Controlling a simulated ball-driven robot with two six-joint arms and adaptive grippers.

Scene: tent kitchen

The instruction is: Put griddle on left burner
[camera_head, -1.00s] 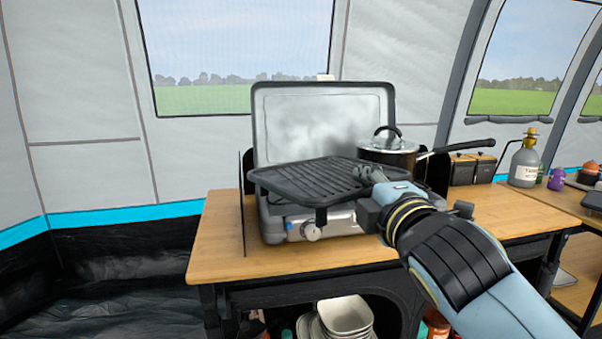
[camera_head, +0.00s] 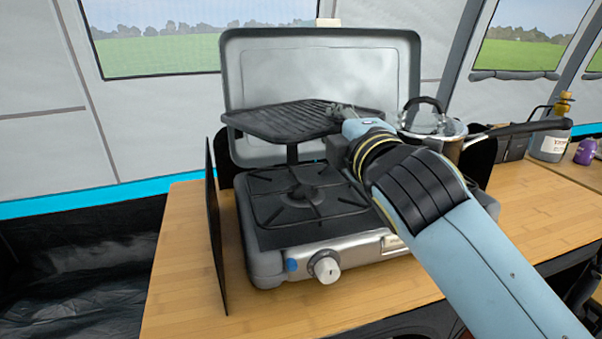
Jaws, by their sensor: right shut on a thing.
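The black ridged griddle (camera_head: 285,122) is held in the air above the back of the camping stove, in front of its raised lid. My right gripper (camera_head: 343,113) is shut on the griddle's right edge. The left burner (camera_head: 300,192), with its black pan support, is bare and lies below and in front of the griddle. The stove (camera_head: 265,265) is silver-grey with a white knob (camera_head: 326,268) at its front. My forearm hides most of the stove's right side. My left gripper is not in view.
A lidded pot (camera_head: 432,122) with a long black handle stands on the right side, partly behind my arm. The raised stove lid (camera_head: 320,70) rises behind. A thin dark panel (camera_head: 214,225) stands at the stove's left. The wooden table (camera_head: 180,270) is clear at front left.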

